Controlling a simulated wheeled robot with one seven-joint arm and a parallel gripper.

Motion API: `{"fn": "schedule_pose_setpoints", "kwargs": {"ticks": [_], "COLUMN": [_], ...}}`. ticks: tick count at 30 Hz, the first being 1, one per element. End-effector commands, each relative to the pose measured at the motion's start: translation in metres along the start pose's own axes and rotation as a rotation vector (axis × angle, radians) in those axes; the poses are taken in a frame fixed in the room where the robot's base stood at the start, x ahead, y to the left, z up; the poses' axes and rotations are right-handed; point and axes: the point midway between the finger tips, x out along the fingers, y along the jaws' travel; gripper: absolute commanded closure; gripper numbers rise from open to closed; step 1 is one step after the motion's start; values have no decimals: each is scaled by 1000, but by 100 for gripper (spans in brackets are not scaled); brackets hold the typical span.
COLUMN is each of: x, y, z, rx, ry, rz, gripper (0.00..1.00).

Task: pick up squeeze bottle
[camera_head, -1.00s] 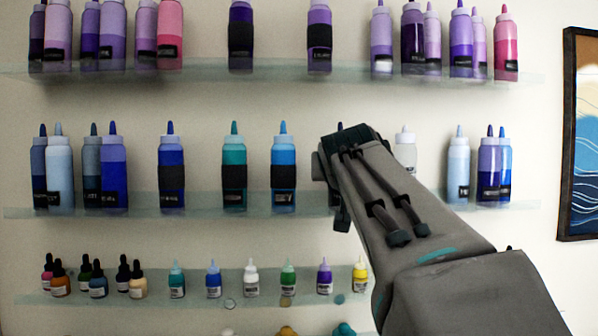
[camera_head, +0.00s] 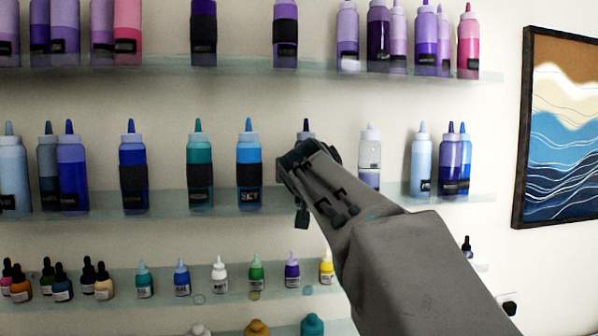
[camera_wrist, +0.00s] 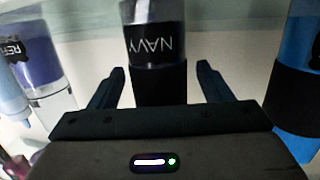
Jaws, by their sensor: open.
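A squeeze bottle with a dark nozzle (camera_head: 306,128) stands on the middle shelf in the head view, its body mostly hidden behind my gripper (camera_head: 303,165). In the wrist view this dark navy bottle (camera_wrist: 153,12) has a black band and a label reading NAVY, upside down in that picture. My gripper (camera_wrist: 160,78) is open. Its two fingers appear on either side of the bottle, with gaps left and right. How far the fingers reach along the bottle's depth I cannot tell.
A blue SKY bottle (camera_head: 249,165) stands left of my gripper and a mostly clear bottle (camera_head: 370,160) right of it. More bottles line the upper shelf (camera_head: 225,66); small bottles fill the lower shelf (camera_head: 120,300). A wave painting (camera_head: 570,130) hangs at the right.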

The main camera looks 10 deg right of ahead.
Motion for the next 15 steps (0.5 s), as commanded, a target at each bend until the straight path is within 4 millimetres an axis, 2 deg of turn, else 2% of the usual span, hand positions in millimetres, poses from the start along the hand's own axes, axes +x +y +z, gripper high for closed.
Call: {"fn": "schedule_pose_setpoints", "kwargs": {"ticks": [4, 5, 10, 11, 15], "x": [0, 0, 0, 0, 0], "y": [0, 0, 0, 0, 0], "z": [0, 0, 0, 0, 0], "rx": [0, 0, 0, 0, 0], "ry": [0, 0, 0, 0, 1], "rz": [0, 0, 0, 0, 0], "gripper": [28, 31, 78, 82, 82]}}
